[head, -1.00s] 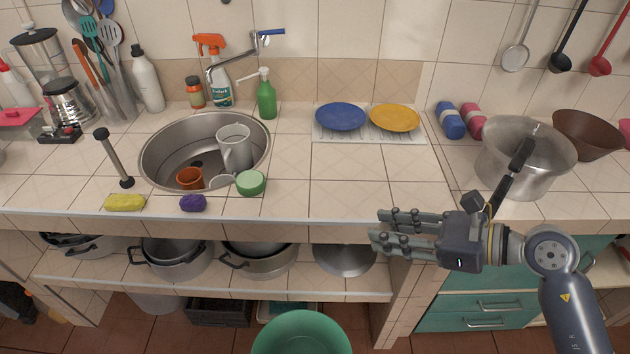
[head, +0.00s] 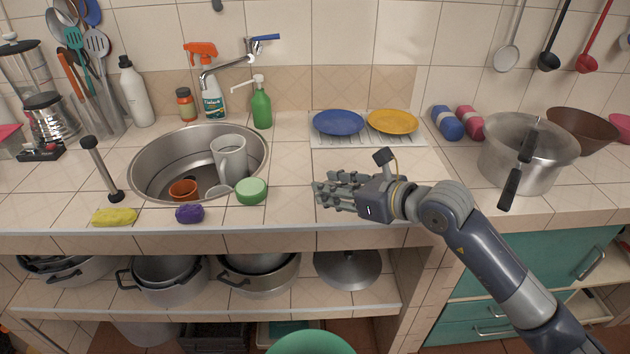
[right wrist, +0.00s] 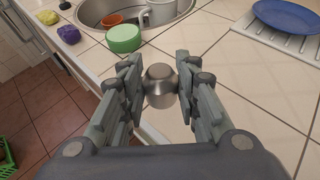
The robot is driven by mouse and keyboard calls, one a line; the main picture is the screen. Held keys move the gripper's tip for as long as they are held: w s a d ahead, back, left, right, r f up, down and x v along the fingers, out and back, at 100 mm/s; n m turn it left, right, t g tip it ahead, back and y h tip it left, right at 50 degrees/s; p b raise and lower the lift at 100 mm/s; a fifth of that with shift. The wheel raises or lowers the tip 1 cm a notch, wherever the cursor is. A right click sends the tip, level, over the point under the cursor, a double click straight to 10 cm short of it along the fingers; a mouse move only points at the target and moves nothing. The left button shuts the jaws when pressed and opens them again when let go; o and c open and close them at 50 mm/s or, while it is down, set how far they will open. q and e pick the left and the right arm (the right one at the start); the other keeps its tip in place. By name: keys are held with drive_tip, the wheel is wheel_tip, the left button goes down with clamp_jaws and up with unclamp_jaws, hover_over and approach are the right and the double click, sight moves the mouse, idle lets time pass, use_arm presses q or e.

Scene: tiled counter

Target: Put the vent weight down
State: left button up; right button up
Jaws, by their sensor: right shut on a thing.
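The vent weight (right wrist: 160,86) is a small silvery metal piece between the two fingers of my right gripper (right wrist: 159,82) in the right wrist view. The gripper is shut on it. In the head view my right gripper (head: 322,192) is over the front part of the tiled counter (head: 290,215), right of the green round container and in front of the blue plate. The fingers hide the weight in the head view. I cannot tell whether the weight touches the counter. My left gripper is not in view.
A green round container (head: 251,191) stands left of my right gripper, by the sink (head: 140,165). Blue (head: 338,122) and yellow (head: 393,121) plates lie on a rack behind. A large pot (head: 527,150) stands at right. The tiles around the fingers are clear.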

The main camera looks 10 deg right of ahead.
drive_tip(key=p, duration=0.1)
hover_over(310, 200)
drive_tip(key=shift+s+d+f, duration=0.1)
drive_tip(key=shift+s+f, duration=0.1)
drive_tip(key=shift+f, duration=0.05)
drive_tip(key=shift+w+f, duration=0.1)
drive_tip(key=shift+f, duration=0.05)
wheel_tip(310, 200, down, 3)
drive_tip(key=shift+p, duration=0.45)
drive_tip(key=shift+f, duration=0.25)
drive_tip(key=shift+f, duration=0.2)
drive_tip(key=o, duration=1.1)
drive_tip(key=shift+r, duration=0.1)
